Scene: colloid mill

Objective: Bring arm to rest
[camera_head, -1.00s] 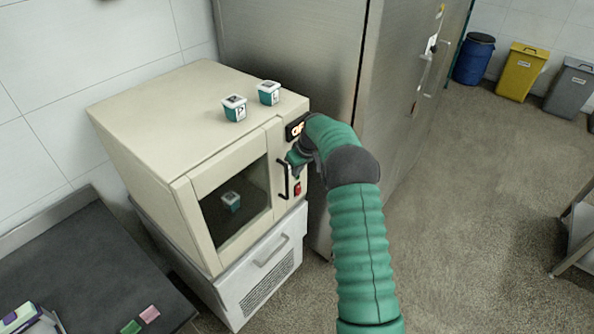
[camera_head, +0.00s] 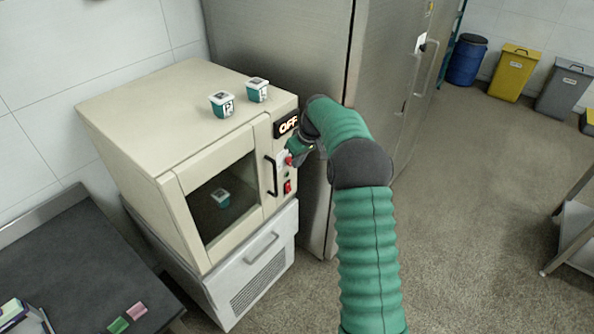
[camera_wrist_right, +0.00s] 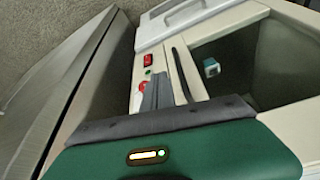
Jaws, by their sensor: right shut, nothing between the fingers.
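My right gripper (camera_head: 297,153) is shut and empty in front of the control panel of a cream cabinet-like machine (camera_head: 125,115). The panel's display (camera_head: 286,124) reads "OFF". In the right wrist view the closed fingers (camera_wrist_right: 156,92) are beside a round red button (camera_wrist_right: 143,86); I cannot tell whether they touch it. A red rocker switch (camera_head: 288,187) is below, also visible in the wrist view (camera_wrist_right: 148,59). The machine's windowed door, with a black handle (camera_head: 271,176), is shut. A small teal and white container (camera_head: 221,198) stands inside. My left gripper is out of view.
Two similar containers (camera_head: 221,104) (camera_head: 257,90) stand on the machine's top. A tall steel cabinet (camera_head: 280,55) stands close behind my right arm. A dark table (camera_head: 80,270) is at lower left. The floor (camera_head: 465,210) to the right is open.

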